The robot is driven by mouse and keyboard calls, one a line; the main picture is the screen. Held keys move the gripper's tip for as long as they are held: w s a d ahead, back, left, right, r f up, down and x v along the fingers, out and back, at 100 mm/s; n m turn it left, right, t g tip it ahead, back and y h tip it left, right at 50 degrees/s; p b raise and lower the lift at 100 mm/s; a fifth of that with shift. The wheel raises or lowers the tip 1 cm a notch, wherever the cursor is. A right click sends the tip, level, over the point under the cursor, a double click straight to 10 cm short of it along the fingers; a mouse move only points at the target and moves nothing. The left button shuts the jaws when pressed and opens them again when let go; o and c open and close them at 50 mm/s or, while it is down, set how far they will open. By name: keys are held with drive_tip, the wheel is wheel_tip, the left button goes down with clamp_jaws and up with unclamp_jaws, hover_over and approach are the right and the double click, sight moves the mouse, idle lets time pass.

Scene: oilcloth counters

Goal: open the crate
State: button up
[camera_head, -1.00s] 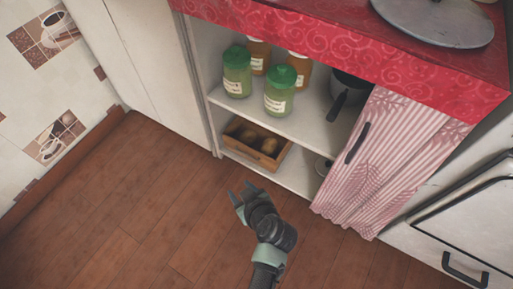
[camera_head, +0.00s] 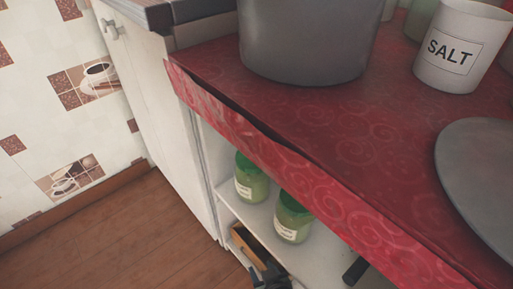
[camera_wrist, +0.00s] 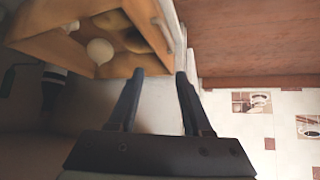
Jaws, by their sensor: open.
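The crate is a small open wooden box on the lower shelf under the counter. In the head view only part of the crate (camera_head: 243,238) shows, half hidden by the shelf above and my arm. In the wrist view the crate (camera_wrist: 122,66) is close at the upper left, with pale and brown roundish things inside. My gripper (camera_wrist: 160,74) is open, its two fingers apart and pointing at the crate's near edge. I see nothing between the fingers, and cannot tell if they touch the crate. In the head view my gripper (camera_head: 268,274) is at the bottom edge, beside the crate.
Two green jars (camera_head: 251,180) (camera_head: 292,217) stand on the shelf above the crate. A red oilcloth counter (camera_head: 330,150) overhangs it, with a grey pot (camera_head: 305,40), a salt canister (camera_head: 458,45) and a grey plate (camera_head: 485,190). The wooden floor (camera_head: 130,240) at left is clear.

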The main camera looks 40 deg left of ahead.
sight(253, 254)
drive_tip(key=b+x, duration=0.4)
drive_tip(key=x, duration=0.4)
drive_tip(key=shift+f+b, duration=0.2)
drive_tip(key=shift+b, duration=0.15)
drive_tip(key=shift+w+a+f+b, duration=0.35)
drive_tip(key=shift+a, duration=0.2)
clamp_jaws()
idle(0.5)
